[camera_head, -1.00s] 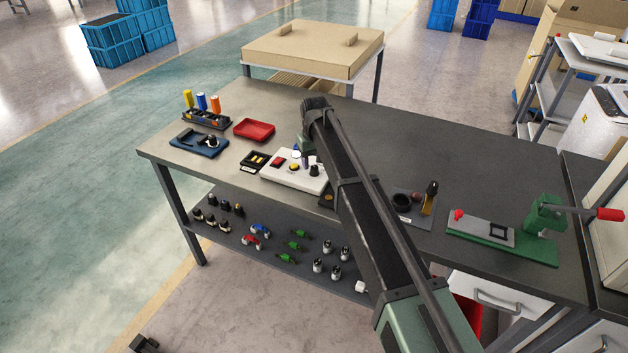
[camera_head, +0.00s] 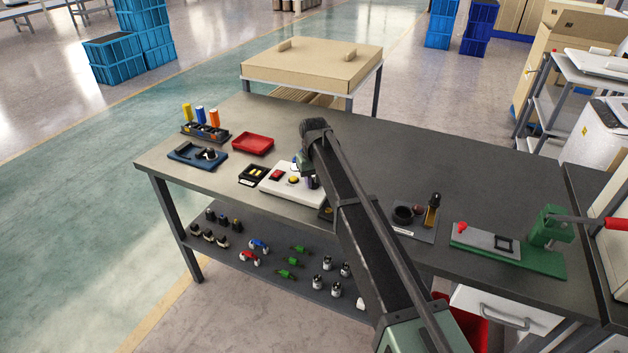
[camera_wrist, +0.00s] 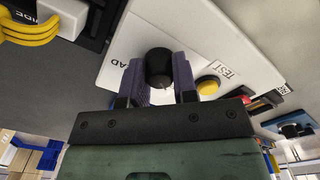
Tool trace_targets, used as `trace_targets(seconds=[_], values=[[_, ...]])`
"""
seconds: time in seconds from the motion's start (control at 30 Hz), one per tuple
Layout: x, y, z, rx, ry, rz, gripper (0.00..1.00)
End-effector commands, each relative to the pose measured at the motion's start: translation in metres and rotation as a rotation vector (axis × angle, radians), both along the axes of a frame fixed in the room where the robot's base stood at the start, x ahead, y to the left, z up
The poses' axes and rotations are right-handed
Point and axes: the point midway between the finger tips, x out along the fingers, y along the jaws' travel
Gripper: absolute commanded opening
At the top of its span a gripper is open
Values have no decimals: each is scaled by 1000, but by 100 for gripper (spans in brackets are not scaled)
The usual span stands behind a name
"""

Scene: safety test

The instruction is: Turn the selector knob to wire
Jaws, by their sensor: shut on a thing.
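The white tester panel (camera_head: 279,187) lies near the front edge of the bench, with a yellow button (camera_head: 293,180) and a red part on it. In the wrist view, the black selector knob (camera_wrist: 158,62) stands on the white panel (camera_wrist: 210,30). My gripper (camera_wrist: 158,72) has its two purple fingers on either side of the knob, shut on it. A label ending in "AD" is left of the knob; a "TEST" label is near the yellow button (camera_wrist: 208,85). I cannot read a "wire" label. In the head view my gripper (camera_head: 311,180) partly hides the knob.
A black tray (camera_head: 253,176), a red tray (camera_head: 253,144) and a blue fixture (camera_head: 197,156) stand left of the panel. A grey plate with a black ring (camera_head: 402,214) and a green press (camera_head: 548,228) stand to the right. The bench behind my arm is clear.

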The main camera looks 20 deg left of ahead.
Motion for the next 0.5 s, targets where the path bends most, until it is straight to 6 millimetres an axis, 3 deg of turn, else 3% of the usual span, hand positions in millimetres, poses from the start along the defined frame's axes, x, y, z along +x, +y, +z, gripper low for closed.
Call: trace_targets(seconds=[0.5], values=[[0,0,0,0,0,-314,3]])
